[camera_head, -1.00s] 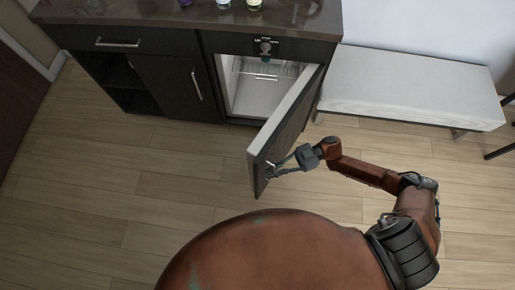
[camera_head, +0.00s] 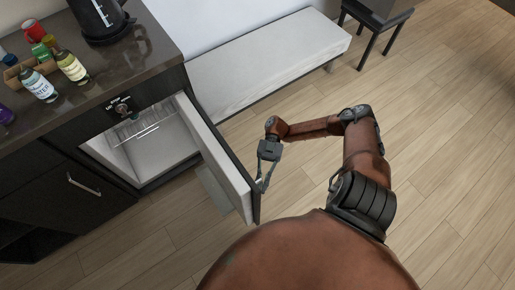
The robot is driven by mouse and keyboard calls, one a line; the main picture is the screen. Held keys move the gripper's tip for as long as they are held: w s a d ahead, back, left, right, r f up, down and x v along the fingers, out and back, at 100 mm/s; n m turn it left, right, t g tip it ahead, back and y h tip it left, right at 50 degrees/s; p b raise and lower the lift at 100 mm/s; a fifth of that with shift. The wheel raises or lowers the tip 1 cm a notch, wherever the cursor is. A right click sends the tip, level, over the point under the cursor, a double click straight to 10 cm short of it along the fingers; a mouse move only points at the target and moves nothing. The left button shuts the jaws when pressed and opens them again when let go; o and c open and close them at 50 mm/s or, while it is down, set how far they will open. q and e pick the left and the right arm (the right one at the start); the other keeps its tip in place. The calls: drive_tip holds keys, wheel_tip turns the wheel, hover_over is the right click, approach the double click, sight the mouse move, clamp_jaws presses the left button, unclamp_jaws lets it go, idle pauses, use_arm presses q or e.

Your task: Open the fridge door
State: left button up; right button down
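The fridge (camera_head: 150,148) under the counter is open, and its pale interior with a wire shelf shows. Its door (camera_head: 222,160), pale inside and dark outside, stands swung far out toward me and to the right. My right gripper (camera_head: 264,187) is at the outer face of the door, close to its free edge. The door handle is mostly hidden there, and I cannot tell whether the fingers are closed on it. My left gripper is out of view.
The dark counter (camera_head: 130,72) holds a kettle (camera_head: 100,18), several bottles and a small box. A dark cabinet with a handle (camera_head: 84,185) is left of the fridge. A white bench (camera_head: 265,62) and a dark chair (camera_head: 378,22) stand behind. The wooden floor at right is clear.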

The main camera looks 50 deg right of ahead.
drive_tip(key=shift+w, duration=0.1)
drive_tip(key=c, duration=2.3)
unclamp_jaws()
drive_tip(key=shift+c, duration=0.2)
drive_tip(key=v, duration=1.2)
